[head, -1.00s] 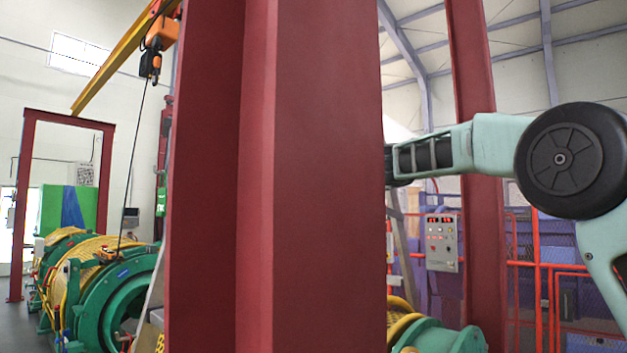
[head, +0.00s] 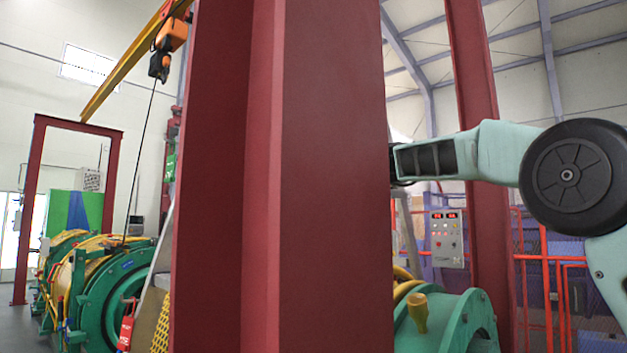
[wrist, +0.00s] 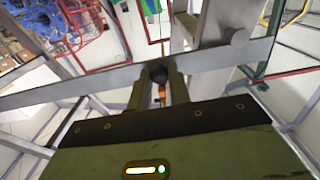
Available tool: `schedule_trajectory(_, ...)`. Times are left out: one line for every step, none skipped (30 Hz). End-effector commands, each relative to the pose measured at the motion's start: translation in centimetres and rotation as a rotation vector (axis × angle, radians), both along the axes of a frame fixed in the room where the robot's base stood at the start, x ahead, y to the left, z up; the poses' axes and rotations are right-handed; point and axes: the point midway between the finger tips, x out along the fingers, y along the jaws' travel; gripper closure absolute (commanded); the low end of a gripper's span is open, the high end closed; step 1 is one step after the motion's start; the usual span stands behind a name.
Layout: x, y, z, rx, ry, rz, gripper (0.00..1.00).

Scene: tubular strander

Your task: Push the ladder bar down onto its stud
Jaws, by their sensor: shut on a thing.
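The ladder bar (wrist: 95,84) is a long flat grey bar running across the wrist view, rising from left to right. My gripper (wrist: 160,78) is shut on it near the middle of that view. A dark round end shows between the fingertips. A short grey round peg (wrist: 236,38), perhaps the stud, sticks out from a grey upright by the bar's right part. I cannot tell whether the bar is seated on it. In the head view my gripper and the bar are hidden behind the wide red column.
The wide red column (head: 320,200) fills the middle of the head view. A control box (head: 446,238) and red railings (head: 545,290) stand at the right. Green and yellow strander parts (head: 115,290) lie at the left, with a red extinguisher (head: 126,330) and an orange hoist (head: 170,38) above.

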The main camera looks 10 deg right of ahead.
Motion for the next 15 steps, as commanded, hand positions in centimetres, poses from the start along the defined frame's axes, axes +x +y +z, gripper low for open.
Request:
schedule_trajectory(0.13, -0.35, -1.06, -0.006, -0.004, -0.008, 1.00)
schedule_trajectory(0.11, -0.33, -1.20, -0.008, -0.006, -0.008, 1.00)
schedule_trajectory(0.10, -0.31, -1.37, -0.011, -0.008, -0.008, 1.00)
schedule_trajectory(0.10, -0.31, -1.48, -0.014, -0.009, -0.008, 1.00)
schedule_trajectory(0.10, -0.30, -1.58, -0.016, -0.009, -0.007, 1.00)
schedule_trajectory(0.11, -0.28, -1.67, -0.019, -0.008, -0.007, 1.00)
schedule_trajectory(0.12, -0.26, -1.73, -0.020, -0.008, -0.006, 1.00)
schedule_trajectory(0.13, -0.25, -1.76, -0.021, -0.007, -0.006, 1.00)
schedule_trajectory(0.14, -0.23, -1.80, -0.021, -0.007, -0.005, 1.00)
schedule_trajectory(0.16, -0.22, -1.83, -0.022, -0.006, -0.005, 1.00)
schedule_trajectory(0.17, -0.21, -1.87, -0.021, -0.004, -0.004, 1.00)
schedule_trajectory(0.18, -0.19, -1.92, -0.022, -0.004, -0.004, 1.00)
schedule_trajectory(0.19, -0.18, -1.97, -0.023, -0.003, -0.003, 1.00)
schedule_trajectory(0.21, -0.17, -1.99, -0.023, -0.003, -0.003, 1.00)
schedule_trajectory(0.21, -0.16, -2.03, -0.022, -0.001, -0.003, 1.00)
